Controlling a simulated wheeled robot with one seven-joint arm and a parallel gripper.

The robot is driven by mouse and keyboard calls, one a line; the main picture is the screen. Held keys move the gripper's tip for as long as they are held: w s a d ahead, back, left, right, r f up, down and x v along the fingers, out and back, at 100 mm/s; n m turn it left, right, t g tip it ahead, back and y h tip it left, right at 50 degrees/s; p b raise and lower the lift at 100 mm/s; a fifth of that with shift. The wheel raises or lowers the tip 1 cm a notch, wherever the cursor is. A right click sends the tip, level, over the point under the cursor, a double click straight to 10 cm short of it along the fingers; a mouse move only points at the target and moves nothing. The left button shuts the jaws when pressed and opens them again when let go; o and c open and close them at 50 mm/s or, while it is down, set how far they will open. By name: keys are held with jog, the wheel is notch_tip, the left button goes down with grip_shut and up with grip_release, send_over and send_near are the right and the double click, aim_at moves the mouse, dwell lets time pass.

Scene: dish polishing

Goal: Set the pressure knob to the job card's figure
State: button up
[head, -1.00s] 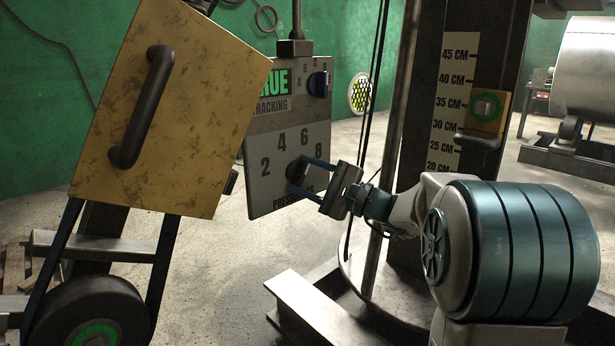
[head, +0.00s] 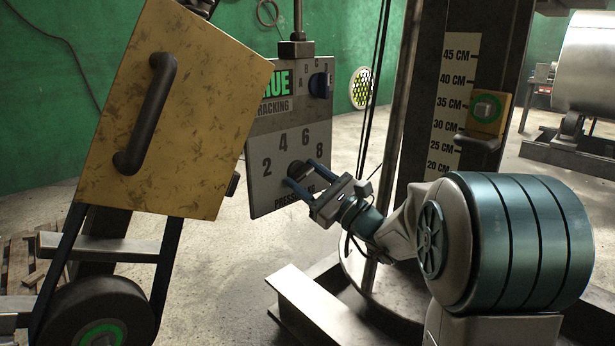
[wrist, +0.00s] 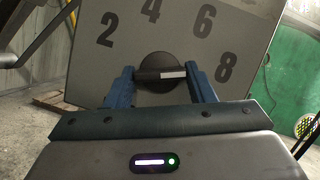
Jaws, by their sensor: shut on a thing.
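The pressure knob (head: 297,169) is a dark round knob low on the hanging grey panel (head: 262,205). Figures 2, 4, 6 and 8 arc around it. In the wrist view the knob (wrist: 155,63) shows a raised grip bar with a pale mark at its right end, pointing right toward the 8. My gripper (head: 300,175) is shut on the knob, with its blue fingers on either side of the bar; it also shows in the wrist view (wrist: 160,82). No job card figure is readable in these frames.
A yellow plate with a dark handle (head: 200,160) stands in front of the panel's left edge. A column with a centimetre scale (head: 454,100) stands to the right, with a steel beam (head: 325,315) on the floor.

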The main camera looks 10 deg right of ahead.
dwell(0.4)
jog(key=o, duration=1)
jog(key=p+v, duration=0.1)
jog(key=v, duration=1.3)
jog(key=shift+a, duration=0.1)
